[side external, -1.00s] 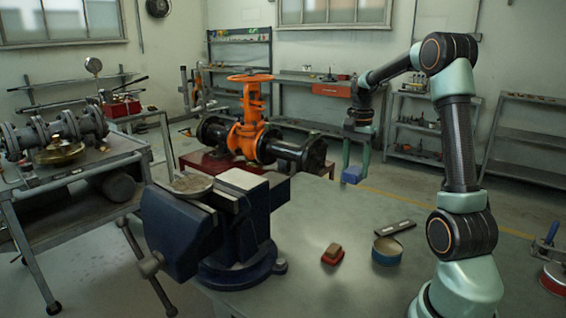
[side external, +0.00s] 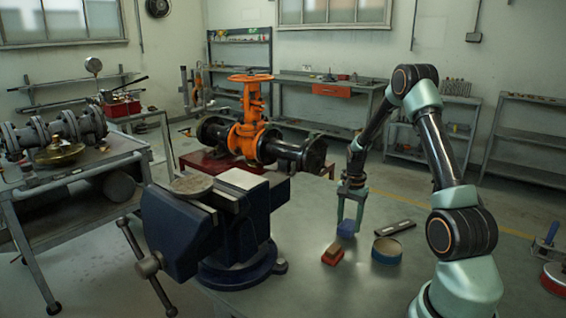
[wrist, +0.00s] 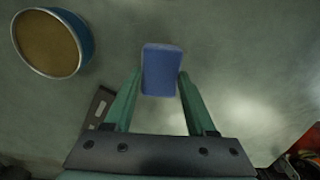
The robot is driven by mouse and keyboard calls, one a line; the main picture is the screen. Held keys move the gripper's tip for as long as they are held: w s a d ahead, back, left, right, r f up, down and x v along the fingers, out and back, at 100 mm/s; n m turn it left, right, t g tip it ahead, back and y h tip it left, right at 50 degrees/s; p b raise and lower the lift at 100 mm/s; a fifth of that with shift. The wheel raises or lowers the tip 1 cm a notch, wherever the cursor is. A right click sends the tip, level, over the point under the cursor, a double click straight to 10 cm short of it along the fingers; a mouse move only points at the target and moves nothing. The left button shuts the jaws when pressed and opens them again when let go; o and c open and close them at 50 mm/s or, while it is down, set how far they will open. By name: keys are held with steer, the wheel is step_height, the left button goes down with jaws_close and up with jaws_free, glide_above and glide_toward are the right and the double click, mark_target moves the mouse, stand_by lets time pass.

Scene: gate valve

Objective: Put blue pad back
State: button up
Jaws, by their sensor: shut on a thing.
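The blue pad (side external: 346,228) is held between the fingertips of my gripper (side external: 350,216), low over the green-grey workbench top. I cannot tell whether its underside touches the bench. In the wrist view the blue pad (wrist: 162,70) sits between the two green fingers of my gripper (wrist: 161,84), which are shut on its sides. The pad is just behind and to the right of a red block with a brown top (side external: 333,254) in the side view.
A round blue tin with a brown top (side external: 387,250) and a dark flat bar (side external: 394,227) lie to the right of the pad. A dark blue vise (side external: 235,225) stands at the left. An orange gate valve (side external: 252,130) is behind. Bare bench (side external: 300,215) lies between vise and pad.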

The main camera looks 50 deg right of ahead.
mark_target(349, 224)
steer(key=shift+f, duration=0.55)
steer(key=shift+f, duration=0.15)
steer(key=o, duration=1.2)
step_height(349, 224, up, 12)
steer(key=w+a+r+n+t+h, duration=0.1)
steer(key=a+r+n, duration=0.35)
steer(key=a, duration=0.35)
steer(key=w+a+r+n+t, duration=0.1)
steer(key=w+a+r+n, duration=0.1)
steer(key=a+r+n, duration=0.45)
steer(key=s+a+n+t, duration=0.1)
steer(key=s+a+n, duration=0.1)
steer(key=a, duration=0.3)
steer(key=s+a+n+t, duration=0.1)
steer(key=s+a+n, duration=0.1)
steer(key=a, duration=0.3)
steer(key=s+a+r+n+t+y, duration=0.1)
steer(key=a+n, duration=0.2)
steer(key=a, duration=0.2)
steer(key=shift+s+a+t, duration=0.3)
steer(key=shift+s, duration=0.1)
